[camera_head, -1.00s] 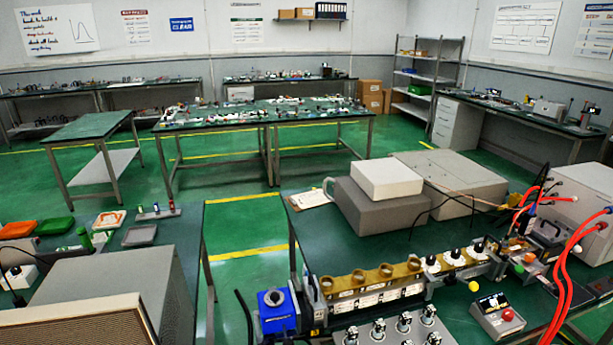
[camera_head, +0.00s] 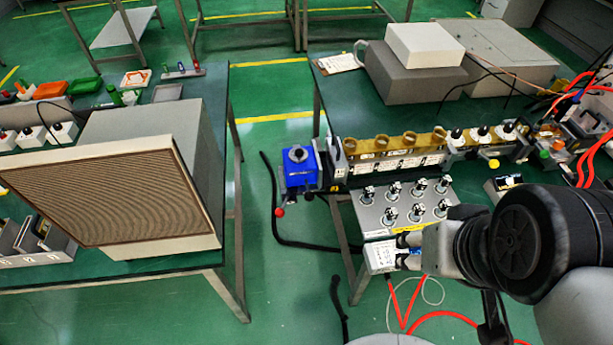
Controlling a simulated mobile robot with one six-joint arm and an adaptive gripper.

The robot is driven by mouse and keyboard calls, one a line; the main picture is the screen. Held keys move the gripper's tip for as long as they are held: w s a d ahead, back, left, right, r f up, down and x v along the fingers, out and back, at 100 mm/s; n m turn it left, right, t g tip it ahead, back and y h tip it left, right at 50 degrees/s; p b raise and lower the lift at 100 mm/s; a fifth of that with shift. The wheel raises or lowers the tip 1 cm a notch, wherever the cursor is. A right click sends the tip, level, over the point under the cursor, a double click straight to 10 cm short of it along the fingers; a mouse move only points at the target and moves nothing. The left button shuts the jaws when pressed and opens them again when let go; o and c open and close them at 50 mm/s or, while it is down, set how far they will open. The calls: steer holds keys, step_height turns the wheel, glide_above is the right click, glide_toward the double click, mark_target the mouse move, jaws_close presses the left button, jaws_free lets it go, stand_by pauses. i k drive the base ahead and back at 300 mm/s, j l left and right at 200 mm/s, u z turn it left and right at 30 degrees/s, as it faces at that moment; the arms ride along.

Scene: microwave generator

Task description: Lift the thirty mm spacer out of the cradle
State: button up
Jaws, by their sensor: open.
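I cannot tell which piece is the thirty mm spacer, as no size marking is readable. A small grey stand (camera_head: 184,73) with a few coloured upright pieces is at the back of the left bench; I cannot tell whether it is the cradle. My gripper (camera_head: 388,251) enters from the lower right, pointing left, at the front of the right bench. It is open, its fingers near a small white labelled block (camera_head: 380,257). I cannot tell whether they touch it.
A large grey box with a brown mesh front (camera_head: 110,195) fills much of the left bench. On the right bench stand a blue unit (camera_head: 299,170), a brass waveguide row (camera_head: 395,148) and a panel of knobs (camera_head: 400,205). Red cables hang near my arm. Green floor separates the benches.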

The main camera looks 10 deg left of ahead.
mark_target(335, 163)
steer(key=i+j+u, duration=0.35)
steer(key=u, duration=0.15)
steer(key=i+j+u, duration=0.2)
steer(key=i+u, duration=0.3)
steer(key=k, duration=0.1)
